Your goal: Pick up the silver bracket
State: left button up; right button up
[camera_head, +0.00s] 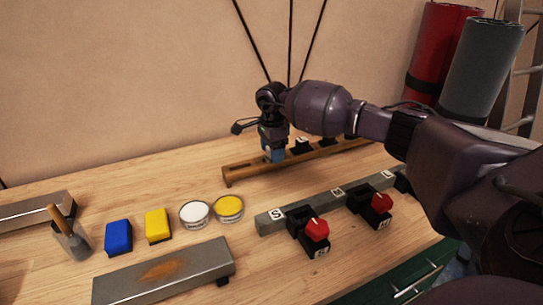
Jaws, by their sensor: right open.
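My right gripper (272,152) is open and points down over the left part of a bronze-brown bar (240,173) at the back of the table. Blue shows at its tips; I cannot tell whether it touches the bar. A grey metal bar marked with an S label (315,203) lies in front of it, with black clamps with red knobs (317,231) along its front. A second grey bar with a rusty patch (205,262) lies at the front left. I cannot tell which grey piece is the silver bracket. My left gripper is not in view.
A blue sponge (118,236), a yellow sponge (157,225), a white tin (195,214) and a yellow tin (229,208) stand at centre left. A cup with a wooden-handled tool (72,240) and another grey bar (35,208) are further left. Red and grey rolls (482,65) stand back right.

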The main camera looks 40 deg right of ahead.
jog(key=shift+r, duration=0.1)
grip_shut()
notch_tip(320, 180, up, 20)
jog(key=p, duration=0.2)
dwell(0.5)
dwell(0.5)
jog(key=shift+s, duration=0.1)
